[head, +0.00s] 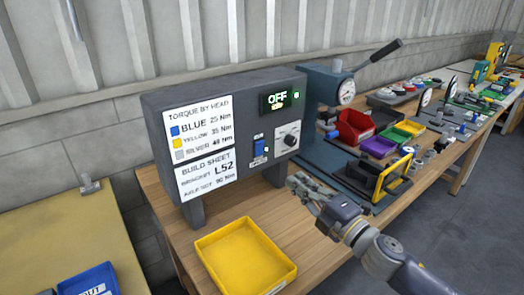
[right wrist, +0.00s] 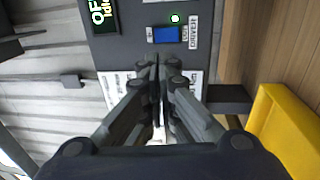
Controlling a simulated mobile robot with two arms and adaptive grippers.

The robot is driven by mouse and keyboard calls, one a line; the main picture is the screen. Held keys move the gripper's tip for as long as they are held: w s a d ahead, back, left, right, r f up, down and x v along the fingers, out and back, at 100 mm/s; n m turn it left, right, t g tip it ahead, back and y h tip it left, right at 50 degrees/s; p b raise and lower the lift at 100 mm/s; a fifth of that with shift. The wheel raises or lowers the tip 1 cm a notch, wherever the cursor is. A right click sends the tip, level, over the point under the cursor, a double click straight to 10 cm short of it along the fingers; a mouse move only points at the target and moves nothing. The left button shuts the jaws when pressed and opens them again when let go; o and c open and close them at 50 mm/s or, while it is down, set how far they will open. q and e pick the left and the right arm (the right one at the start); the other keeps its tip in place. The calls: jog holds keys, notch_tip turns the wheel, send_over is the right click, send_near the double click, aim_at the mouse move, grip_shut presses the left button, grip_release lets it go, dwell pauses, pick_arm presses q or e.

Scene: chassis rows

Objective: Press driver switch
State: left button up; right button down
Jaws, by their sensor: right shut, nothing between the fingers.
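The driver switch is a blue rocker (head: 259,147) on the front of a dark grey control box (head: 215,92). My right gripper (head: 298,184) is shut and empty, in front of the box and to the lower right of the switch in the head view. In the right wrist view its fingertips point toward the panel below the switch. My left gripper is not in view.
A yellow tray (head: 247,262) sits on the wooden bench in front of the box. A press with a gauge (head: 346,92) and coloured bins (head: 355,127) stand to the right. A blue bin (head: 88,281) is at lower left. A second knob (head: 289,140) is right of the switch.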

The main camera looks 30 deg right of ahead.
send_near(258, 146)
jog(key=w, duration=0.5)
jog(key=shift+a+r, duration=0.25)
jog(key=shift+r, duration=0.15)
jog(key=shift+w, duration=0.8)
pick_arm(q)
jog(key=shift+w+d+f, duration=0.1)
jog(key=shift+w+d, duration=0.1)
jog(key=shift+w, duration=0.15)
pick_arm(e)
jog(key=shift+w+a, duration=0.1)
jog(key=shift+w, duration=0.1)
jog(key=shift+r, duration=0.1)
